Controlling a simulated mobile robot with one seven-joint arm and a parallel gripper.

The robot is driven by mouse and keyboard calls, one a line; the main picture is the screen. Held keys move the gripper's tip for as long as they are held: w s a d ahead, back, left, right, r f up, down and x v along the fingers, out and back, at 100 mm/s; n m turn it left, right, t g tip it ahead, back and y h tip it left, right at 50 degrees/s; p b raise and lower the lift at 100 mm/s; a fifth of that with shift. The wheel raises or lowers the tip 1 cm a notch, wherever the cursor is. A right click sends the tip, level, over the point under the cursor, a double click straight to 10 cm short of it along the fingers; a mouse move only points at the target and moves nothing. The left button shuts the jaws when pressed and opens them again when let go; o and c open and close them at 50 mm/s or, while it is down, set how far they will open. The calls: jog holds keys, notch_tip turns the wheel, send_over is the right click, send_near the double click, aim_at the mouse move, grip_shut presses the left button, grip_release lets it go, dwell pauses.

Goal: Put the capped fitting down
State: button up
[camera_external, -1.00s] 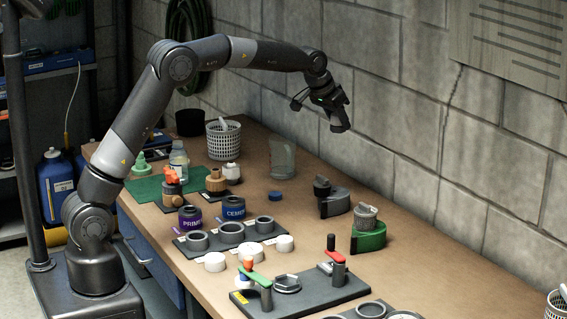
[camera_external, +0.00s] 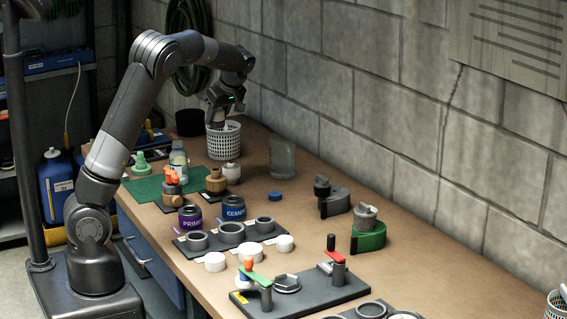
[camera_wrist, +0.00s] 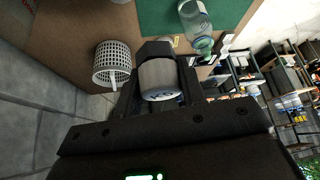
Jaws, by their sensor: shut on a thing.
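My gripper (camera_external: 222,112) is above the back of the bench, at the white perforated basket (camera_external: 224,142) in the external view. In the wrist view my gripper (camera_wrist: 160,92) is shut on a light grey cylinder with a dark, angular end, which I take to be the capped fitting (camera_wrist: 160,76). It sits between the two dark fingers, with the bench beyond it. The fitting is too small and dark to make out in the external view. The basket (camera_wrist: 111,58) shows left of the fitting in the wrist view.
A green mat (camera_external: 143,189) with a clear bottle (camera_external: 180,160) lies left of the basket. A clear beaker (camera_external: 283,160) stands to the right, near the block wall. Several fittings, cans and a clamp board fill the front.

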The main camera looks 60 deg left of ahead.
jog(key=s+a+r+n+g+h, duration=0.1)
jog(key=s+a+n+g+h, duration=0.15)
jog(key=s+n, duration=0.65)
jog(key=s+a+r+n+g+h, duration=0.1)
jog(key=s+a+n+g+h, duration=0.25)
jog(key=s, duration=0.95)
jog(key=shift+n+t+y, duration=0.5)
jog(key=shift+n+t, duration=0.05)
jog(key=shift+t, duration=0.15)
jog(key=f, duration=1.6)
jog(key=shift+w+a+f, duration=0.1)
jog(key=shift+a+f, duration=0.05)
jog(key=shift+a, duration=0.05)
jog(key=shift+f, duration=2.15)
jog(key=shift+f, duration=0.15)
jog(key=o, duration=1)
